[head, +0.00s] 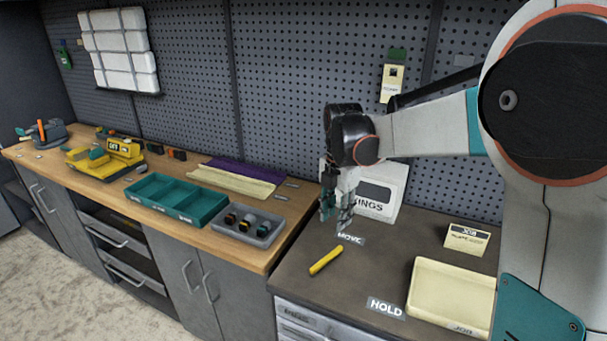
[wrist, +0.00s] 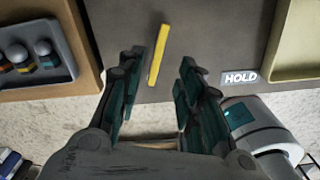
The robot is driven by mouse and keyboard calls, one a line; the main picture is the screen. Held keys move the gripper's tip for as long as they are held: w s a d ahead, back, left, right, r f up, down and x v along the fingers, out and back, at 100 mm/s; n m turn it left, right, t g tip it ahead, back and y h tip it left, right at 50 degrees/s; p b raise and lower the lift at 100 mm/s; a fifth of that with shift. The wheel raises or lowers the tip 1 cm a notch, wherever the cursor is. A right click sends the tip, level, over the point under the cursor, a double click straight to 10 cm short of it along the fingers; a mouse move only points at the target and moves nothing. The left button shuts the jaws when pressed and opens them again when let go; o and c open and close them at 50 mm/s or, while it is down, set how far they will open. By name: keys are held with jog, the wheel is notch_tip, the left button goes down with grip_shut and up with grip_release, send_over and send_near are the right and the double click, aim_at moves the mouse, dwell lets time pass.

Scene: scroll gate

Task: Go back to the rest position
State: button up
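My gripper (head: 338,212) hangs from my arm above the dark counter (head: 385,252), near the "MOVE" label. In the wrist view, its two dark green fingers (wrist: 158,88) are spread apart with nothing held between them. A yellow stick (head: 326,260) lies on the dark counter, a little below the gripper in the head view. In the wrist view, the yellow stick (wrist: 158,55) shows beyond the fingertips, apart from them.
A cream tray (head: 452,262) sits at right beside the "HOLD" label (head: 386,307). A white "RINGS" box (head: 395,178) stands behind the gripper. On the wooden counter are a teal tray (head: 150,203) and a grey tray (head: 222,232) of small ringed items. A pegboard wall (head: 290,80) stands behind.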

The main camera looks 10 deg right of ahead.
jog(key=s+r+m+t, duration=0.2)
jog(key=s+m+t, duration=0.1)
jog(key=s+m, duration=0.9)
jog(key=s+r+m+t, duration=0.1)
jog(key=s+m+t, duration=0.3)
jog(key=s+m, duration=0.8)
jog(key=shift+s+a+r+m, duration=0.15)
jog(key=shift+s+r+m, duration=0.05)
jog(key=shift+r+m, duration=0.25)
jog(key=shift+f, duration=0.1)
